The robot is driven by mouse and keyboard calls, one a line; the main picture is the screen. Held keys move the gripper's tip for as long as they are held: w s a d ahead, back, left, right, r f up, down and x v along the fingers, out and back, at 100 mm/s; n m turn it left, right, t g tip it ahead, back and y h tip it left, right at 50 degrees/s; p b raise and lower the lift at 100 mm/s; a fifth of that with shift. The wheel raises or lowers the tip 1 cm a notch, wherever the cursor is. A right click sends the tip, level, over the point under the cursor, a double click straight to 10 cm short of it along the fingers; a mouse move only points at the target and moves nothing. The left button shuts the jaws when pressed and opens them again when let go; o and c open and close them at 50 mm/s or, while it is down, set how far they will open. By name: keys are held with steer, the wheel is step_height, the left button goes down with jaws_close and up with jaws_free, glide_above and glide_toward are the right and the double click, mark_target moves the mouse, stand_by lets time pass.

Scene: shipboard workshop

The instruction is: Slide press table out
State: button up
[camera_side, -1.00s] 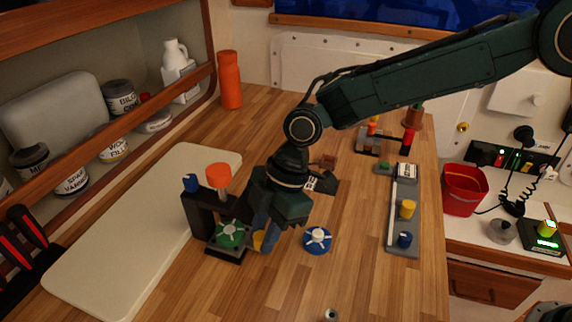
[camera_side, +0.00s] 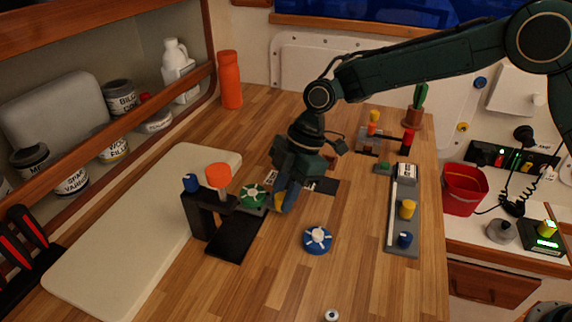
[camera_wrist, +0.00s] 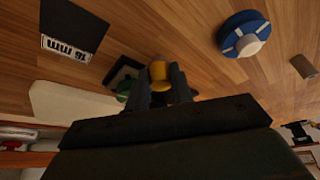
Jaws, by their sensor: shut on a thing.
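The press (camera_side: 199,212) is a black frame with a blue knob and an orange-red knob on top, at the left of the worktop. Its dark base strip (camera_side: 234,243) lies bare in front. The press table, carrying a green spoked disc (camera_side: 253,195), is at the far right side of the frame; my arm partly hides it. My gripper (camera_side: 281,203) is shut on the yellow handle (camera_side: 279,201) of the table. In the wrist view the yellow handle (camera_wrist: 160,74) sits between the fingers, with the green disc (camera_wrist: 124,91) partly hidden beside them.
A blue disc with a white spoked hub (camera_side: 317,240) lies right of the press. A dark labelled plate (camera_side: 325,186) lies behind my gripper. A grey rail with yellow and blue pegs (camera_side: 402,226) stands at right. A cream board (camera_side: 120,235) lies left. The front worktop is mostly clear.

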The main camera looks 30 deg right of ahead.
steer(key=o, duration=0.7)
steer(key=shift+c, duration=0.2)
steer(key=shift+r, duration=0.2)
steer(key=v, duration=1.3)
steer(key=shift+d+r, duration=0.15)
steer(key=shift+r, duration=0.1)
